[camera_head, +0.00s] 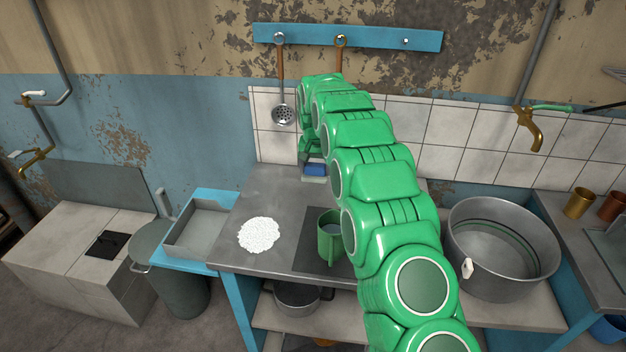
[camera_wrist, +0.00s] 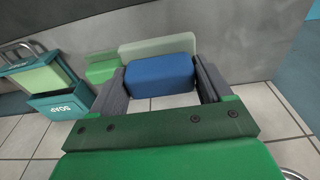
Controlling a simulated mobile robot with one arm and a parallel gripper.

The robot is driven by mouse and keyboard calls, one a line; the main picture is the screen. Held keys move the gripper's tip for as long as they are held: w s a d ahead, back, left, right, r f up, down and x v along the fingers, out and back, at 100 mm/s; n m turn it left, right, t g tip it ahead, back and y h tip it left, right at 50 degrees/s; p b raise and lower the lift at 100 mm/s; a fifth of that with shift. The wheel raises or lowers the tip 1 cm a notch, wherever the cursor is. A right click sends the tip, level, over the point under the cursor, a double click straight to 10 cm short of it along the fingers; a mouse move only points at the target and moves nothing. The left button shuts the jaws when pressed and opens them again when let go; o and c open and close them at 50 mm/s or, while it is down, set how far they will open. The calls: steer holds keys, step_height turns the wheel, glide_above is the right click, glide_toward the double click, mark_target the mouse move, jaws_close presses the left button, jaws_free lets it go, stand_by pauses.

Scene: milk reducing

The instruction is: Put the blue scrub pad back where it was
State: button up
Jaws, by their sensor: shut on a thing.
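The blue scrub pad (camera_wrist: 160,78) is between the two dark fingers of my gripper (camera_wrist: 163,86) in the wrist view. My gripper is shut on it. In the head view the pad shows as a small blue patch (camera_head: 314,170) at the back of the grey counter (camera_head: 272,192), close to the tiled wall. My arm hides part of this area. A pale green block (camera_wrist: 157,46) lies right beside the blue pad in the wrist view, with a brighter green piece (camera_wrist: 102,68) to its left. I cannot tell whether the pad touches the counter.
A green soap box (camera_wrist: 68,104) stands left in the wrist view. On the counter are a white granular heap (camera_head: 258,235) and a green mug (camera_head: 328,238). A large metal pot (camera_head: 502,290) stands right. A skimmer (camera_head: 282,112) hangs from the blue rail (camera_head: 372,41).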

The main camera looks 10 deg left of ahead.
steer(key=shift+w+a+f, duration=0.2)
steer(key=shift+w+f, duration=0.45)
steer(key=shift+f, duration=0.2)
steer(key=shift+w+a+f, duration=0.25)
steer(key=shift+w+f, duration=0.35)
steer(key=shift+f, duration=0.2)
steer(key=shift+w+a+f, duration=0.2)
steer(key=shift+w+f, duration=0.45)
steer(key=shift+f, duration=0.2)
steer(key=shift+w+a+f, duration=0.1)
steer(key=shift+w+f, duration=0.05)
steer(key=shift+f, duration=1.75)
steer(key=o, duration=0.9)
steer(key=shift+o, duration=0.2)
steer(key=shift+w, duration=0.1)
